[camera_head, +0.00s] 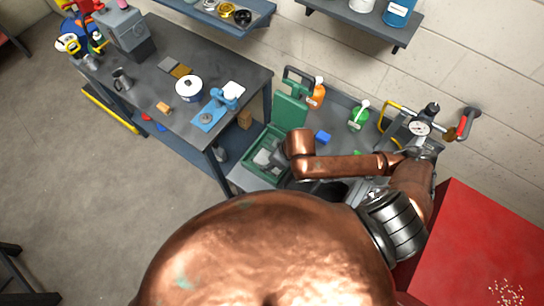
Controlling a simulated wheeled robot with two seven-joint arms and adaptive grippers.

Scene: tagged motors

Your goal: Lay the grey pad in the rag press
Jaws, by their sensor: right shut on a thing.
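The rag press (257,170) is an open green box on the grey bench, with its green lid (291,108) raised at the back. My right arm reaches in from the right, and its wrist hangs over the press. My right gripper (275,160) points down at the box, mostly hidden by the wrist, and is shut. A pale grey piece (263,156), seemingly the grey pad, shows at its fingers over or inside the box. I cannot tell whether it touches the floor of the press. My left gripper is out of view.
A dial gauge (420,128) is beyond my elbow. A red surface (480,245) lies right; another grey table (160,85) stands left.

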